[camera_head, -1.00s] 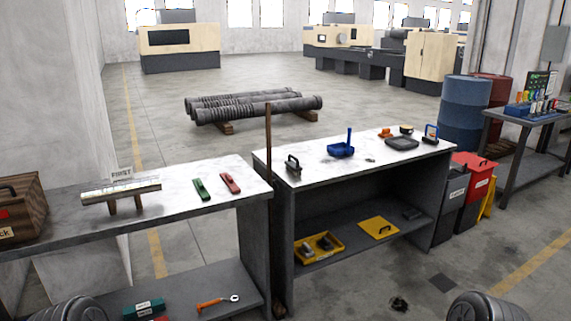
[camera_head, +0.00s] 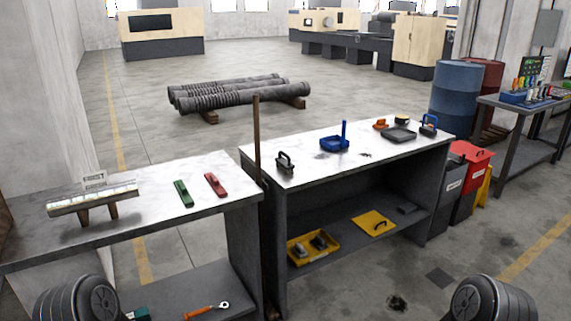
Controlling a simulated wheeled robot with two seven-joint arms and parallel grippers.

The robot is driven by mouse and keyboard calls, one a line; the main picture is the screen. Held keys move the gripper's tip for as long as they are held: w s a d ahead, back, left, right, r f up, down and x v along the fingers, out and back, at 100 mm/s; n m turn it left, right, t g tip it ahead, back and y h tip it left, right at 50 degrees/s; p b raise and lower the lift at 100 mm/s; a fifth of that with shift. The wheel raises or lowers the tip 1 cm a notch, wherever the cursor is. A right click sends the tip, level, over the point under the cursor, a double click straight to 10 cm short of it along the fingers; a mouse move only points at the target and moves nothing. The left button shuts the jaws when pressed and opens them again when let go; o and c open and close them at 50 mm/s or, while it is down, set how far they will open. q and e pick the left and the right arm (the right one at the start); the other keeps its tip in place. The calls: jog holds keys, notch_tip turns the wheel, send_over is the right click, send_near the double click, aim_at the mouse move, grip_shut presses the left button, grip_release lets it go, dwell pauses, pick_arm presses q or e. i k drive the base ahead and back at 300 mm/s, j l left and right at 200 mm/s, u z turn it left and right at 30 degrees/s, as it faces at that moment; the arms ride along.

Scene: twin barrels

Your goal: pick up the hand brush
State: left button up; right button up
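I cannot tell for certain which item is the hand brush. A small black block with an arched handle (camera_head: 285,162) stands at the left end of the right workbench's white top (camera_head: 308,174). A blue dustpan-like piece with an upright handle (camera_head: 335,143) stands further right on the same top. A dark item with a blue arched handle (camera_head: 429,126) is near the top's far right end. Neither of my grippers is in view; only rounded dark parts of my arms show at the bottom left and bottom right.
Orange item (camera_head: 380,124) and black tray (camera_head: 399,135) share that top. Its lower shelf holds a yellow tray (camera_head: 295,257) and yellow plate (camera_head: 373,224). A brown pole (camera_head: 257,140) stands between the benches. The left bench (camera_head: 150,190) holds green and red tools. Floor ahead is open.

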aim_at(286, 166)
jog(key=i+l, duration=0.35)
jog(key=i+l+u, duration=0.1)
jog(key=i+l, duration=0.65)
jog(key=l, duration=0.15)
jog(key=i+l+u, duration=0.1)
jog(key=i+l, duration=0.6)
jog(key=l, duration=0.2)
jog(key=i+l+u, duration=0.1)
jog(key=i+l, duration=0.25)
jog(key=l, duration=0.15)
jog(key=i+l, duration=0.3)
jog(key=l, duration=0.2)
jog(key=j+u, duration=0.05)
